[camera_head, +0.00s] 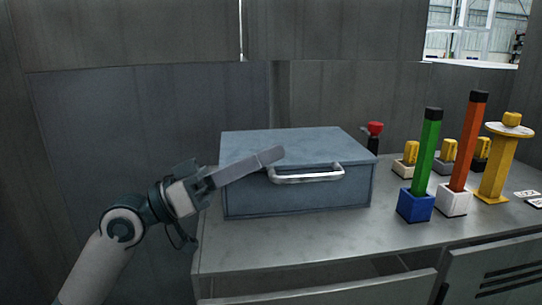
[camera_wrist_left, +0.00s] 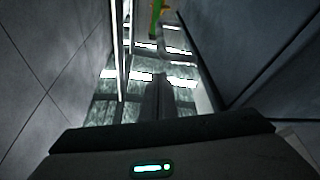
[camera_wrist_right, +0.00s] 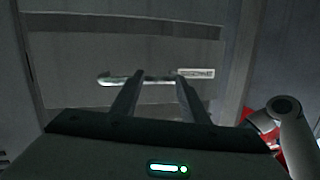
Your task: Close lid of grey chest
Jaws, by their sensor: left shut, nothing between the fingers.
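The grey chest (camera_head: 300,197) stands on the workbench in the head view, with its handle (camera_head: 308,175) on the front near the top. Its lid (camera_head: 290,145) lies flat over the body and looks down; I cannot tell whether a thin gap is left. My left gripper (camera_head: 272,155) is shut and empty, in front of the chest's upper left front edge, with its tips near the handle's left end. Whether it touches the lid is unclear. In the left wrist view its fingers (camera_wrist_left: 158,80) are together. My right gripper (camera_wrist_right: 160,78) is open and empty, facing a grey panel with a handle.
A red knob (camera_head: 375,128) stands behind the chest's right side. Green (camera_head: 428,150), orange (camera_head: 470,140) and yellow (camera_head: 497,165) posts stand to the right on the workbench (camera_head: 300,238). A drawer (camera_head: 330,290) below sticks out at the front. Grey walls close off the back.

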